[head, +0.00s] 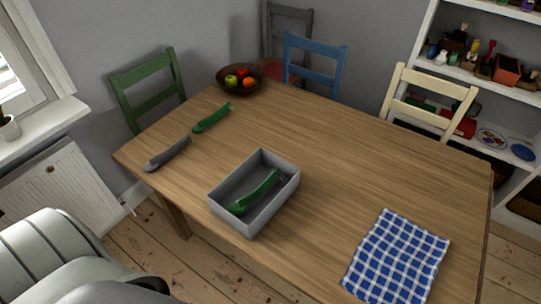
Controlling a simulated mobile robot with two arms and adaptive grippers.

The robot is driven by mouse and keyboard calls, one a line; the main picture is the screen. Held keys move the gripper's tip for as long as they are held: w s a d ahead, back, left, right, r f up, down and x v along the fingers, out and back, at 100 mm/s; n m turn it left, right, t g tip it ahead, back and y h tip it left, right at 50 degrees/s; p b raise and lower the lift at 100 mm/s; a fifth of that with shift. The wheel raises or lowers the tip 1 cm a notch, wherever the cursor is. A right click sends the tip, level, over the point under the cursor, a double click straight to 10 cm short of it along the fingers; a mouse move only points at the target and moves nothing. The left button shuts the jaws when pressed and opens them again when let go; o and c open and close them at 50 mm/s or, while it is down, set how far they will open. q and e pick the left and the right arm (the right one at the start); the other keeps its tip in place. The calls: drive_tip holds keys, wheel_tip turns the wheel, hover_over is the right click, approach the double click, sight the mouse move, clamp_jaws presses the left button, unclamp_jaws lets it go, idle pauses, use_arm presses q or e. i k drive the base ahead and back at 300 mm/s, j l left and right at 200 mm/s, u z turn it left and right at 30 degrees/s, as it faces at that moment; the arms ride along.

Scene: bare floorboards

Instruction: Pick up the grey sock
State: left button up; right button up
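A long, thin grey object (168,154) lies on the wooden table (340,150) near its left corner. Another green one (257,193) lies inside an open grey box (222,210) at the table's front edge. Neither of my grippers shows in the head view.
A fruit bowl (238,84) stands at the back corner. A blue checked cloth (398,257) lies at the front right. Green (151,86), blue (314,64) and cream (430,98) chairs stand around the table.

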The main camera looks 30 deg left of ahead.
sight(153, 163)
drive_tip(key=u, duration=1.8)
